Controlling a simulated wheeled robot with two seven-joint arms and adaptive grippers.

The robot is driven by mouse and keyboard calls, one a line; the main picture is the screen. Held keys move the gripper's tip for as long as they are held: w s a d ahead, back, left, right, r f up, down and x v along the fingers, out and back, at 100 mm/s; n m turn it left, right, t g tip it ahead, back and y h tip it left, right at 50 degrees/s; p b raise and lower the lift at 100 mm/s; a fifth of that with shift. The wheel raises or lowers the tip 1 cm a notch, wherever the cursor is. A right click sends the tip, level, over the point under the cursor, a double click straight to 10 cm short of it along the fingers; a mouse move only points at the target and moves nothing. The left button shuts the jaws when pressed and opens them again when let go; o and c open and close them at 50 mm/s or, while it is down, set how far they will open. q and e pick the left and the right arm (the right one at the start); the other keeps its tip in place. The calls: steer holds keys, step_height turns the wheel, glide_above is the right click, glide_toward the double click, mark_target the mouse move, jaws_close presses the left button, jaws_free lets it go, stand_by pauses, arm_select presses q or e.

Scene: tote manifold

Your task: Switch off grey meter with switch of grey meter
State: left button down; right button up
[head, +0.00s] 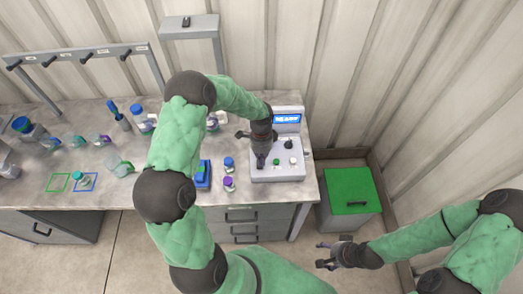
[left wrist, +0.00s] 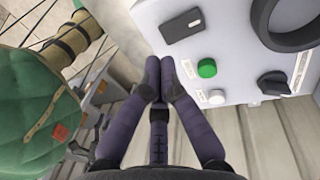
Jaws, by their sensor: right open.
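The grey meter (head: 278,172) stands at the right end of the bench, with a lit blue screen (head: 287,119) at its back. On its panel are a green button (head: 277,162), a white button (head: 293,160) and a black knob (head: 288,144). In the left wrist view the green button (left wrist: 207,68), white button (left wrist: 216,97) and black knob (left wrist: 273,83) lie right of my fingertips. My left gripper (head: 261,163) is over the meter's left part, its fingers (left wrist: 160,70) drawn together with nothing between them. My right gripper (head: 321,255) is open and empty, off the bench.
A black ring (left wrist: 290,20) and a dark rectangle (left wrist: 182,25) are also on the panel. Vials (head: 229,184) and a blue holder (head: 203,175) stand left of the meter. A green-topped bin (head: 350,190) stands right of the bench (head: 105,200). A corrugated wall is behind.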

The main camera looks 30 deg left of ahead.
arm_select(q)
steer(key=shift+s+d+f, duration=0.1)
steer(key=shift+s+f, duration=0.05)
steer(key=shift+f, duration=0.7)
steer(key=shift+s+d+f, duration=0.1)
steer(key=shift+f, duration=0.7)
steer(key=shift+f, duration=0.1)
